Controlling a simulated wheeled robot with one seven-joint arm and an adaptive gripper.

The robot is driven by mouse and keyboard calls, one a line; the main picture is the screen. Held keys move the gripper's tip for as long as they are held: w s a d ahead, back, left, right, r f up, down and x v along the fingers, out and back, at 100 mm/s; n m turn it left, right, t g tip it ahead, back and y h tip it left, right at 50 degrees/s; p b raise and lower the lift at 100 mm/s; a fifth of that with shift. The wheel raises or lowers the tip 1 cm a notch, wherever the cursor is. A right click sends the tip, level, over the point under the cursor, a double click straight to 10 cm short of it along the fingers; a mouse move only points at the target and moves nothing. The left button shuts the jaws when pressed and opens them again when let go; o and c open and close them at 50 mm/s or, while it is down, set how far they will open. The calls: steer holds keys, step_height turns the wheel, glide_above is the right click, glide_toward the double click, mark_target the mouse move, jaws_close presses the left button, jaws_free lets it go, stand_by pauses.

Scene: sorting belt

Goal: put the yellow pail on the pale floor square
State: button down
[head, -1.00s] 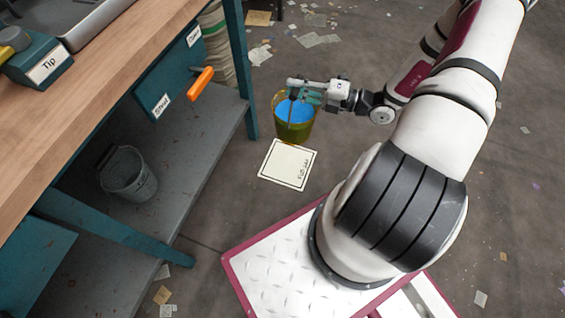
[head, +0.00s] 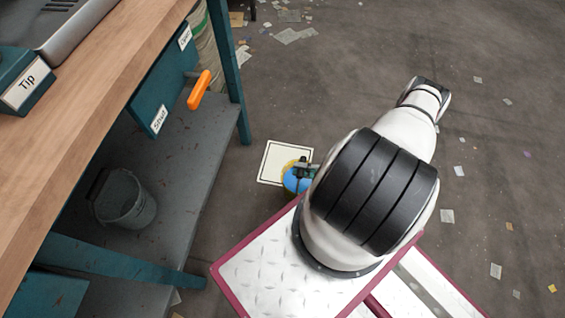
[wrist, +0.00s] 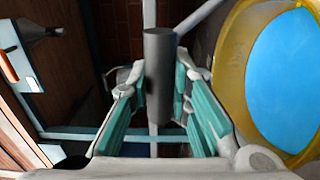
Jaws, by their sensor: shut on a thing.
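The yellow pail (head: 288,188), blue inside, is near the lower right of the pale floor square (head: 274,158) in the head view, overlapping its near edge in the picture. My arm hides much of the pail, and I cannot tell how high it is. My gripper (head: 304,168) is mostly hidden behind my arm there. In the wrist view my gripper (wrist: 160,88) has its teal-padded fingers shut around a grey cylindrical grip (wrist: 159,65), apparently the pail's handle. The pail's yellow rim (wrist: 232,75) and blue inside fill the right side.
A wooden-topped bench (head: 95,75) stands at the left, with an orange handle (head: 199,90) sticking out. A grey bucket (head: 125,203) sits on its lower shelf (head: 190,185). Paper scraps litter the floor, which is otherwise open at the right.

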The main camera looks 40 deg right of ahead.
steer(key=shift+w+f, duration=0.15)
steer(key=shift+f, duration=0.05)
steer(key=w+d+f+b, duration=0.2)
steer(key=w+d+b, duration=0.1)
steer(key=w, duration=0.4)
steer(key=w+d+f+b, duration=0.3)
steer(key=w+b, duration=0.1)
steer(key=w, duration=0.3)
steer(key=shift+w, duration=0.2)
steer(key=shift+f, duration=0.1)
steer(key=c, duration=1.5)
jaws_free()
steer(key=shift+o, duration=0.2)
